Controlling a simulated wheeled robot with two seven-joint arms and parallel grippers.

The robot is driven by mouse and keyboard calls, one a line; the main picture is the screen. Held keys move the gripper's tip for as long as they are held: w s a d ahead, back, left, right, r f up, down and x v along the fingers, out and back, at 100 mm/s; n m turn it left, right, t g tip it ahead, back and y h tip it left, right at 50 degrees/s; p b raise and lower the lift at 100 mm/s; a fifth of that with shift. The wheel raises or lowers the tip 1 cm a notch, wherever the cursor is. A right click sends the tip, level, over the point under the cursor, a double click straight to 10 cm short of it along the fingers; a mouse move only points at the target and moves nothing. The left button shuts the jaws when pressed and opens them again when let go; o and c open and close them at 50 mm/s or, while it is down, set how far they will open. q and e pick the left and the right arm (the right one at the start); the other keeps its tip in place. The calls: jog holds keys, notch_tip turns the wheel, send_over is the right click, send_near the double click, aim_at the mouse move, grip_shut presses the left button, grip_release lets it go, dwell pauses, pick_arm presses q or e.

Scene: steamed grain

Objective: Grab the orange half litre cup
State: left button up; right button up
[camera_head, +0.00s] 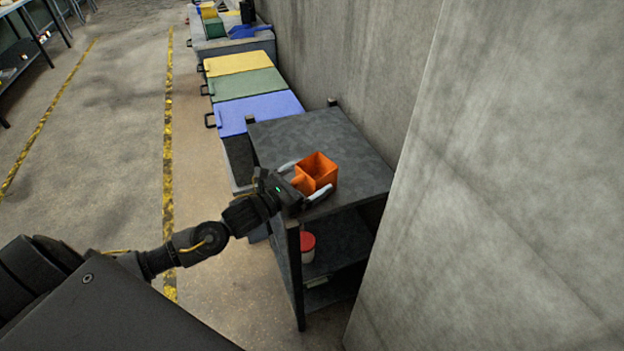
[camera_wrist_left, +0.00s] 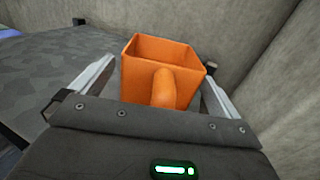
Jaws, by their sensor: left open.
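The orange half litre cup (camera_head: 319,171) is a square, open-topped cup standing upright on the top of a dark grey shelf unit (camera_head: 340,137). In the left wrist view the cup (camera_wrist_left: 140,81) is straight ahead, with its handle (camera_wrist_left: 164,88) facing my gripper. My left gripper (camera_head: 303,179) is open at the cup's near side. Its two fingers (camera_wrist_left: 158,85) lie on either side of the handle and the cup's near part. I cannot tell whether they touch the cup. My right gripper is not in view.
A concrete wall (camera_head: 500,180) runs close along the right. A white container with a red lid (camera_head: 307,247) stands on the shelf below. Blue (camera_head: 262,111), green (camera_head: 247,83) and yellow (camera_head: 238,62) lidded bins line the wall beyond.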

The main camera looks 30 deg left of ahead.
pick_arm(q)
jog(key=c, duration=1.1)
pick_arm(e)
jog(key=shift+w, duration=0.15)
pick_arm(q)
jog(key=shift+r, duration=0.55)
jog(key=shift+w+a+r+b, duration=0.1)
jog(key=shift+a+r+b, duration=0.75)
jog(key=shift+a+r, duration=1.35)
jog(key=shift+w+a+r+b, duration=0.1)
jog(key=shift+a+r+b, duration=0.7)
jog(key=shift+a+r, duration=1.3)
jog(key=shift+w+a+r+b, duration=0.1)
jog(key=shift+a+r+b, duration=0.75)
jog(key=shift+a+r, duration=1.35)
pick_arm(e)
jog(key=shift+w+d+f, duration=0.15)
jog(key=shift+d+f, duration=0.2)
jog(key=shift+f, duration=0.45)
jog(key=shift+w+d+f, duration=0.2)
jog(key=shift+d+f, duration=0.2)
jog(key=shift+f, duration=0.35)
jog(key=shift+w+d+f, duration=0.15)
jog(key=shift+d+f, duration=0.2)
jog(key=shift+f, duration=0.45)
